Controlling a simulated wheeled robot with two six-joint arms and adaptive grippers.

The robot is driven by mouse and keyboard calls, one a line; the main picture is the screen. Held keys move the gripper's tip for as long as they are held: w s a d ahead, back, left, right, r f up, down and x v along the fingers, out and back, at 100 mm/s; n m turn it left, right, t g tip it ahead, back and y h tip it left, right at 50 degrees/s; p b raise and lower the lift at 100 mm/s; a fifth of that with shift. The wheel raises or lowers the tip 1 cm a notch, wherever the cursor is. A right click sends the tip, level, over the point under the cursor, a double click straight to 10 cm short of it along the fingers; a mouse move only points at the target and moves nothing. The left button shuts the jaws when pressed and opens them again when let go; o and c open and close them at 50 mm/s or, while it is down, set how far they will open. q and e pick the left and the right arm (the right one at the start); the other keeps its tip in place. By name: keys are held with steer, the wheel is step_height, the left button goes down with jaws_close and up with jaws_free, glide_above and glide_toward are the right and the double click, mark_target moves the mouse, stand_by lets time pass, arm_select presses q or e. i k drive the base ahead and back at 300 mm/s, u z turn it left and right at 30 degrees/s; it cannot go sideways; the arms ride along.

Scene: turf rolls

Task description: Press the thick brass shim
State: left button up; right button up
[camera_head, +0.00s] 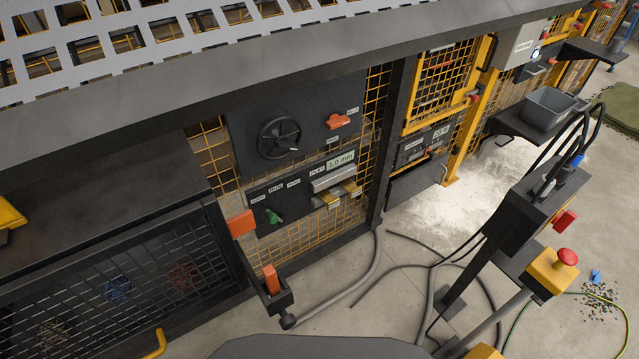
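A dark panel on the yellow mesh fence carries a display (341,161) that reads 1.0 mm. Under it is a pale metal block (333,177). Below the block two small brass-coloured tabs stick out, a left one (329,199) and a right one (352,188), with small labels under them. The labels are too small to read, so I cannot tell which tab is the thick brass shim. Neither of my grippers is in view, and nothing touches the tabs.
Left of the tabs are a green lever (273,217) and an orange block (241,223); a black handwheel (279,138) sits above. A post with a red emergency button (567,257) stands at right. Hoses (360,279) lie on the floor.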

mark_target(353, 190)
steer(key=k, duration=0.5)
steer(key=z, duration=1.25)
steer(key=i, duration=1.15)
steer(key=u, duration=2.1)
